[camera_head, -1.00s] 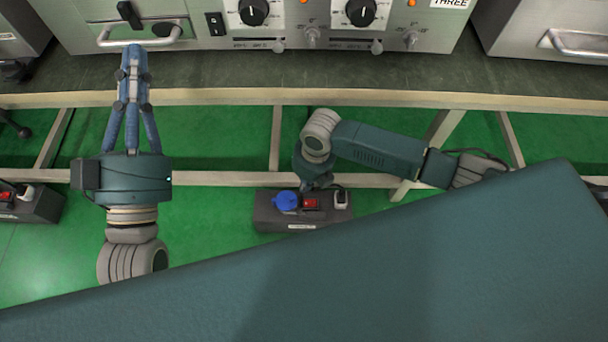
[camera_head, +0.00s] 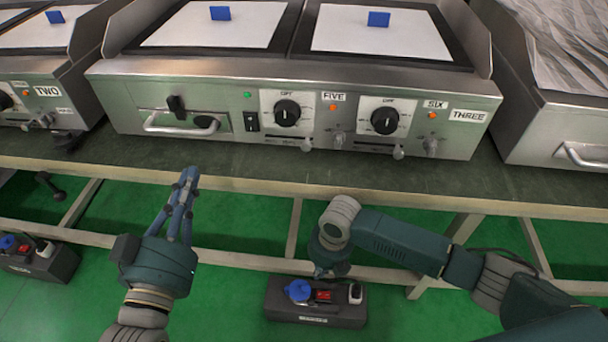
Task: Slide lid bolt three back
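The griddle unit marked THREE (camera_head: 467,115) stands in the middle of the bench. Its front has a black latch-like piece (camera_head: 176,106) above a drawer handle, and small metal knobs near slots, including a silver one (camera_head: 338,140). I cannot tell which piece is the lid bolt. My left gripper (camera_head: 189,174) points up toward the bench edge, below and apart from the drawer. Its blue fingers converge at the tips with nothing visible between them. My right gripper (camera_head: 330,268) hangs downward above a power box; its fingers are mostly hidden.
The bench edge (camera_head: 400,192) runs between my arms and the griddles. The power box (camera_head: 290,312) lies on the green floor below my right gripper. Unit TWO (camera_head: 47,91) stands left, and another appliance (camera_head: 570,120) right. White plates (camera_head: 380,40) with blue tabs top the griddle.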

